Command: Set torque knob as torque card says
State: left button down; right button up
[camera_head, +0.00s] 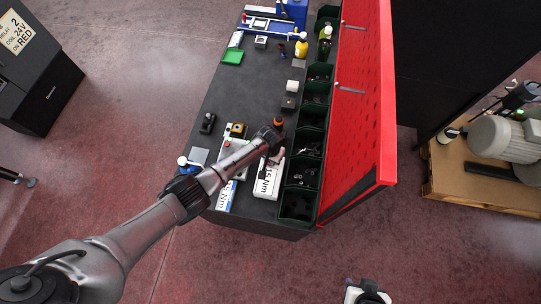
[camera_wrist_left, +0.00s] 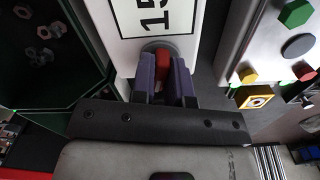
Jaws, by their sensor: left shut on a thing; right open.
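The torque knob (camera_wrist_left: 163,68) is red on a round grey base, on the front of a white unit (camera_wrist_left: 152,20) whose framed label begins "15". My left gripper (camera_wrist_left: 164,82) is shut on the knob, one finger on each side. In the head view the white unit (camera_head: 267,184) lies at the table's near end, its label ending in "Nm"; my left gripper (camera_head: 276,156) is at its far end, mostly hidden by my wrist. A blue and white torque card (camera_head: 227,197) lies to its left, partly covered, lettering ending "Nm". My right gripper (camera_head: 367,290) is open and empty, low in the head view.
Dark green bins (camera_head: 299,205) with small parts line the table's right side, below a red perforated panel (camera_head: 363,90). A panel with coloured buttons (camera_wrist_left: 278,45) stands close beside the unit. The dark table's (camera_head: 240,95) middle is fairly clear.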

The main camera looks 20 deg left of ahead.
pick_arm(q)
jog(key=shift+d+r+n+p, duration=0.15)
jog(key=shift+n+p, duration=0.4)
jog(key=shift+n, duration=0.75)
jog(key=shift+w, duration=0.1)
jog(key=c, duration=1.1)
grip_release()
jog(key=shift+r, duration=0.4)
notch_tip(320, 180, up, 13)
jog(key=shift+f+p, duration=0.1)
jog(key=shift+p, duration=0.5)
